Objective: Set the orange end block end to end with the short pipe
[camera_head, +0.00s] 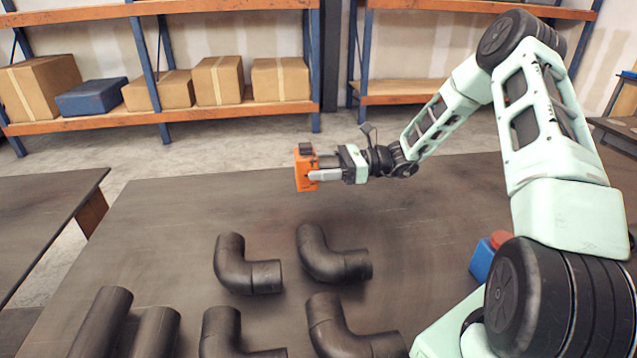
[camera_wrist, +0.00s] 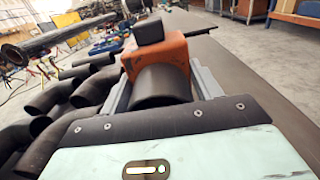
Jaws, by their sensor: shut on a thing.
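The orange end block (camera_head: 304,168) is held in the air above the far part of the dark table. It has a dark knob on top, and a dark round part (camera_wrist: 161,84) adjoins it on the side toward my wrist. My gripper (camera_head: 322,170) is shut on the block, with a grey finger along each side in the wrist view. Two straight black pipes lie at the lower left of the head view, a left one (camera_head: 101,322) and a right one (camera_head: 156,332). Both are cut off by the frame, so I cannot tell which is the short pipe.
Several black elbow pipes lie on the near table, among them a back left one (camera_head: 246,268) and a back right one (camera_head: 330,257). A blue and red object (camera_head: 484,258) stands at the right near my arm. The table (camera_head: 200,205) is clear behind the elbows.

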